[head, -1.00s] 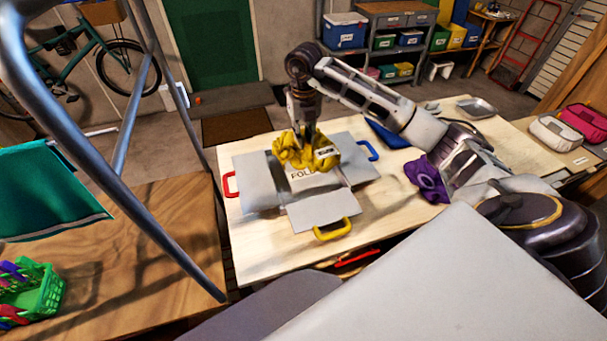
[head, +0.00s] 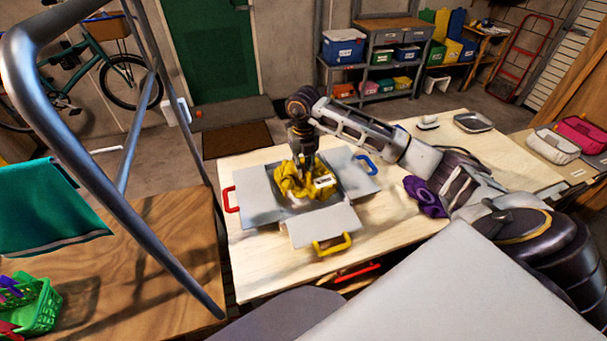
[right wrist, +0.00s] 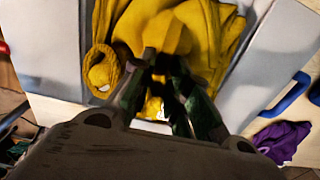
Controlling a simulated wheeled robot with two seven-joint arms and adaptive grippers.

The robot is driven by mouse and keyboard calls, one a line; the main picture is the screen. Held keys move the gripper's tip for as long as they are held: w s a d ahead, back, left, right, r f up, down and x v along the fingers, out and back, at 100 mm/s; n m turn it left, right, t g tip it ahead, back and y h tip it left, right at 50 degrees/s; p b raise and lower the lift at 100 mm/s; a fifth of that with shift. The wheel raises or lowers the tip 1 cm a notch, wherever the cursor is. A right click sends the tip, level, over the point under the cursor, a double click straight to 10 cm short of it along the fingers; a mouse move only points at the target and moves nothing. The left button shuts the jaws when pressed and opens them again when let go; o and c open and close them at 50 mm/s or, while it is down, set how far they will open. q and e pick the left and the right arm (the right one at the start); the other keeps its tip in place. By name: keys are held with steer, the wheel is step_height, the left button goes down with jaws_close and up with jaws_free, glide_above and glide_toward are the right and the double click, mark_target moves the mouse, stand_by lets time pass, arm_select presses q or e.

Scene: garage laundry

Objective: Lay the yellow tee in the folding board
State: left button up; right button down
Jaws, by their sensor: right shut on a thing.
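The yellow tee (head: 290,186) lies bunched up on the middle panel of the grey folding board (head: 318,226), with a small white label on its right side. My right gripper (head: 303,166) points down from above and is shut on the tee. In the right wrist view the fingertips (right wrist: 163,68) pinch the yellow cloth (right wrist: 190,30), with a rolled loop of it at the left. The board's side flaps and front flap lie open around the tee. Most of the middle panel is hidden under the cloth. My left gripper is not in view.
The board has a red handle (head: 230,199), a blue handle (head: 366,163) and a yellow handle (head: 332,244). A purple cloth (head: 426,197) lies to the right, beside my right arm. A metal tray (head: 473,122) stands at the far right. A metal frame with a teal cloth (head: 45,205) stands at left.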

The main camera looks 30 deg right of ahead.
steer(key=shift+f, duration=0.55)
step_height(320, 180, down, 2)
steer(key=shift+f, duration=0.3)
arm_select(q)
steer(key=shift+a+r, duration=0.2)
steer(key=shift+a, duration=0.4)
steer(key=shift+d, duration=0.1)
arm_select(e)
steer(key=shift+f, duration=0.15)
steer(key=c, duration=1.4)
jaws_free()
steer(key=shift+o, duration=0.2)
